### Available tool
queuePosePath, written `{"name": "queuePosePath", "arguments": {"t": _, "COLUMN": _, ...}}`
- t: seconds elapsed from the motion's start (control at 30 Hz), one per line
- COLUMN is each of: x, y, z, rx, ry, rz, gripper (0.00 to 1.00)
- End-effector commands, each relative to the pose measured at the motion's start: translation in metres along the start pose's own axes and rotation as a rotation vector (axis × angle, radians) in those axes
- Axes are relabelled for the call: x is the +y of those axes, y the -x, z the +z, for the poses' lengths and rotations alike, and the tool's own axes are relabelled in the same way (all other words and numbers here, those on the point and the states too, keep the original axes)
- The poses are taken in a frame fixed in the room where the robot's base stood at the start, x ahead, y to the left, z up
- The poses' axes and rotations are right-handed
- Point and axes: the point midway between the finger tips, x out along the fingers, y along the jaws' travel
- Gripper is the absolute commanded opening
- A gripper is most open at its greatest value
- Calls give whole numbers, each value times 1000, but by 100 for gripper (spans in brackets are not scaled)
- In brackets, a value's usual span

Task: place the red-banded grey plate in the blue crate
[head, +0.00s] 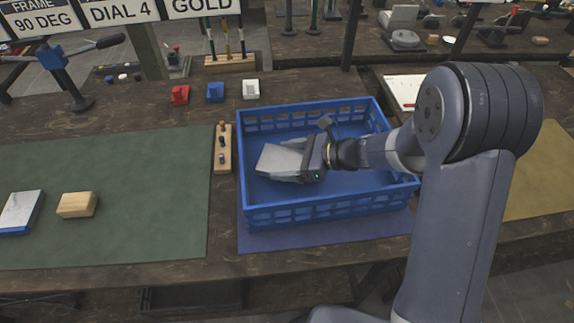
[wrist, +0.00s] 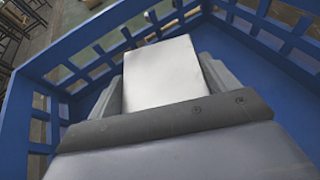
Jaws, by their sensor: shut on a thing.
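A grey plate (head: 279,160) is held between the fingers of my gripper (head: 292,163), inside the rim of the blue crate (head: 328,215). In the wrist view the plate (wrist: 165,75) looks pale and flat, with a gripper finger along each side. No red band shows on its visible face, and its near end is hidden by the gripper. The crate's slatted walls (wrist: 75,55) surround the plate in the wrist view. I cannot tell whether the plate touches the crate floor.
On the green mat (head: 120,170) at the left lie a blue-banded plate (head: 21,210) and a wooden block (head: 77,205). A wooden peg rack (head: 222,160) stands beside the crate's left wall. Small red (head: 180,95), blue (head: 215,92) and white (head: 251,90) pieces sit behind.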

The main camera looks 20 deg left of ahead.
Motion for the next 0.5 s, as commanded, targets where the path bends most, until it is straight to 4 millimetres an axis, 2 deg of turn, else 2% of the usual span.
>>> {"name": "queuePosePath", "arguments": {"t": 0.17, "x": 0, "y": -9, "z": -21, "rx": -1, "ry": -2, "rz": 1, "gripper": 38}}
{"name": "queuePosePath", "arguments": {"t": 0.5, "x": 0, "y": -10, "z": -25, "rx": -2, "ry": 1, "rz": 0, "gripper": 38}}
